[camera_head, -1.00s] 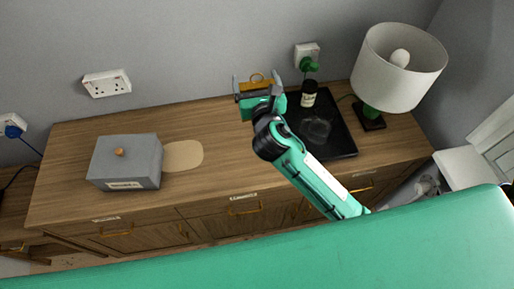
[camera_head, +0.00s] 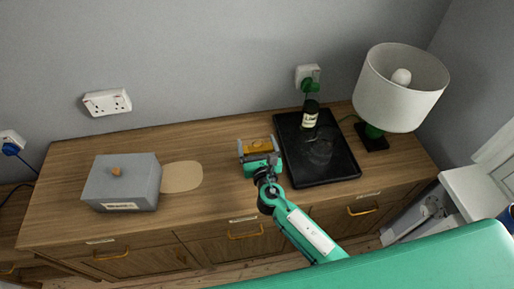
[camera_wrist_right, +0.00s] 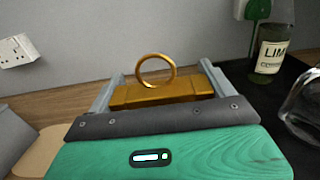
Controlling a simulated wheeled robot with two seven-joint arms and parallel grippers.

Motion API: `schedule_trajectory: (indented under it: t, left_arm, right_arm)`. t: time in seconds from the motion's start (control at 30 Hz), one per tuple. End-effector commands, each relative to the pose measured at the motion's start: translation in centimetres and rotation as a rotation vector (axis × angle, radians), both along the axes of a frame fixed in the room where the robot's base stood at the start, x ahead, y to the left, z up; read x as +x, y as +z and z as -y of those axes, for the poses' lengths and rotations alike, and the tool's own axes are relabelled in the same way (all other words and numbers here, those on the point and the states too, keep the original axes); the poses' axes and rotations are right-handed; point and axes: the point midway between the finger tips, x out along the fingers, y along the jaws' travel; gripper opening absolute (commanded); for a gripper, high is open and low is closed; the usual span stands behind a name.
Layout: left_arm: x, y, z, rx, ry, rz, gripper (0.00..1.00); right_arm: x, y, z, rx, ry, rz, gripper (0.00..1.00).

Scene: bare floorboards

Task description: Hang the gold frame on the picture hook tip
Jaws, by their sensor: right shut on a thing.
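The gold frame (camera_wrist_right: 165,91) shows in the right wrist view as a flat gold bar with an upright ring on top. It sits between the two grey fingers of my right gripper (camera_wrist_right: 160,88), which is shut on it. In the head view the right gripper (camera_head: 258,146) is over the dresser's middle, left of the black tray, with the gold frame (camera_head: 258,145) between its fingers. Most of the frame's lower part is hidden by the gripper. No picture hook shows in either view. My left gripper is not in view.
On the wooden dresser (camera_head: 225,215) stand a grey box (camera_head: 122,183), a tan oval mat (camera_head: 183,177), a black tray (camera_head: 330,165) with a labelled bottle (camera_head: 310,115) and a clear glass object, and a white-shaded lamp (camera_head: 402,90). Sockets (camera_head: 107,102) are on the bare grey wall.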

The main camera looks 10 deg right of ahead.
Motion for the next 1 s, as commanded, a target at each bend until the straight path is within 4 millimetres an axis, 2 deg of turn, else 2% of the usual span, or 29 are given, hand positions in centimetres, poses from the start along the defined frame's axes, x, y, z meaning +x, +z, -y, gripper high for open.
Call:
schedule_trajectory:
  t: [0.13, 0.53, 0.57, 0.63, 0.93, 1.0]
  left_arm:
    - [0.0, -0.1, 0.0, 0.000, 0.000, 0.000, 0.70]
    - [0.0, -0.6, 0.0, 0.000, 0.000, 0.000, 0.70]
    - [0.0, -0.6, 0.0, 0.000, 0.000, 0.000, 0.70]
    - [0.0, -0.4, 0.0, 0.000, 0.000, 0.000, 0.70]
    - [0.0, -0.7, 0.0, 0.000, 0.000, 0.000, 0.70]
    - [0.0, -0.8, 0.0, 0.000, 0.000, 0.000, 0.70]
  right_arm:
    - [0.0, -1.1, 0.0, -0.001, 0.000, 0.002, 0.43]
    - [0.0, -1.7, 0.0, 0.000, 0.000, 0.003, 0.43]
    - [0.0, -1.7, 0.0, -0.001, 0.000, 0.002, 0.87]
    - [0.0, -1.6, 0.0, -0.001, 0.000, 0.002, 1.00]
    - [0.0, -1.7, 0.0, 0.001, 0.000, 0.002, 1.00]
    - [-0.6, -1.7, 0.0, 0.000, 0.001, 0.002, 1.00]
